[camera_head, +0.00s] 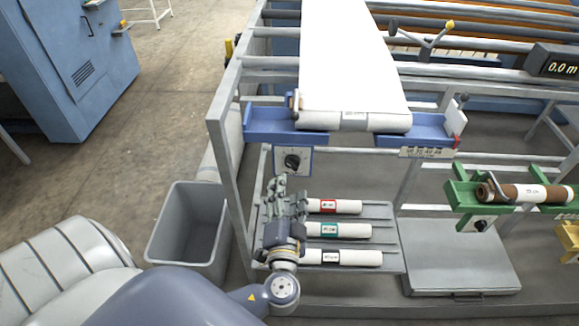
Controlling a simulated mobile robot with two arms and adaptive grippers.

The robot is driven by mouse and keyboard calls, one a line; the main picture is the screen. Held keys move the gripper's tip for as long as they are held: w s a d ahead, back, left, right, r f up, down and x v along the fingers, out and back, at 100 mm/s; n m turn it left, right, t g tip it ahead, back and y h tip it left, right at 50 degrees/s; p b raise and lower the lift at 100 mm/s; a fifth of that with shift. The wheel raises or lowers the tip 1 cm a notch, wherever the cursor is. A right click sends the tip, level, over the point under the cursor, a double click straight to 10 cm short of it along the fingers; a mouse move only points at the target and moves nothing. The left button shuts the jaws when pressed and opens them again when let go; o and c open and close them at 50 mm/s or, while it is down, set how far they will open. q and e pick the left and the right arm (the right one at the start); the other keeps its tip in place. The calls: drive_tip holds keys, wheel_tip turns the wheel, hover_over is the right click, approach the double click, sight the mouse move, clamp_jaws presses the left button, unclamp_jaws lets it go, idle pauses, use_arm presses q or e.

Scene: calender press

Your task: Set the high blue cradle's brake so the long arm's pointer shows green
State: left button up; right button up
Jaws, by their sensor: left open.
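The high blue cradle (271,125) holds a white roll (345,121) whose sheet runs up and back. A pale plate with a dark round brake knob (292,161) hangs under the cradle's left end. My left gripper (280,184) is open and empty just below the knob, its fingers pointing up toward it; whether it touches is unclear. The knob's exact setting is too small to read. A thin lever with a yellow tip (449,26) stands at the upper right; I cannot make out a pointer on a green zone. My right gripper is not in view.
Several labelled white rolls (334,206) lie on a grey rack beside my left gripper. A grey bin (189,225) stands to the left. A green cradle (463,195) holds a brown-ended roll at right. A grey frame post (228,160) rises close to my left arm.

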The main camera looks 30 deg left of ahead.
sight(291, 170)
use_arm(q)
drive_tip(key=p+x, duration=0.2)
drive_tip(key=x, duration=0.6)
drive_tip(key=shift+d+p, duration=0.2)
drive_tip(key=shift+p, duration=0.1)
drive_tip(key=shift+w, duration=0.1)
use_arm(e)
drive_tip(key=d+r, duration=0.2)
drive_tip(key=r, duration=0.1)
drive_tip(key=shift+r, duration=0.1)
use_arm(q)
drive_tip(key=shift+c, duration=0.4)
drive_tip(key=c, duration=0.9)
drive_tip(key=shift+c, duration=0.5)
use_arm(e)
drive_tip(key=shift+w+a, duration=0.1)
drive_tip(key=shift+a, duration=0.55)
